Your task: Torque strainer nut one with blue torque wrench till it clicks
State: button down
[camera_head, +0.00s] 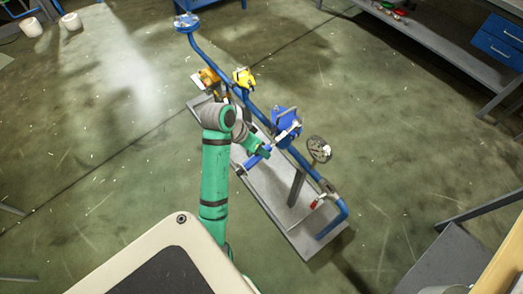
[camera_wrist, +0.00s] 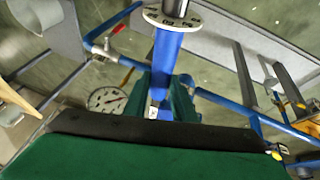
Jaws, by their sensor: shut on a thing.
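The blue torque wrench (camera_head: 254,159) is in my gripper (camera_head: 258,147) above the skid in the head view. In the wrist view its blue handle (camera_wrist: 167,58) runs from the top edge down between the green fingers of my gripper (camera_wrist: 166,97), which is shut on it. A blue strainer body (camera_head: 285,122) sits on the pipe just beyond and right of my gripper. In the wrist view a pale disc with dark marks (camera_wrist: 172,17) lies across the top of the handle. I cannot make out strainer nut one or whether the wrench touches it.
A blue pipe (camera_head: 205,55) runs diagonally over a grey skid plate (camera_head: 272,190). A yellow valve part (camera_head: 244,78) and an orange part (camera_head: 208,77) stand behind my arm. A round gauge (camera_head: 319,149) stands right of the strainer.

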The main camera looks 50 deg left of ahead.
jog(key=a+m, duration=0.2)
jog(key=a, duration=0.1)
jog(key=shift+a+g+h, duration=0.3)
jog(key=shift+h, duration=0.1)
jog(key=shift+w+a+m+g+h, duration=0.15)
jog(key=shift+w+a+m+h, duration=0.1)
jog(key=shift+a+m, duration=0.45)
jog(key=shift+w+a+m+g+h, duration=0.2)
jog(key=shift+a+m, duration=0.2)
jog(key=shift+a, duration=0.5)
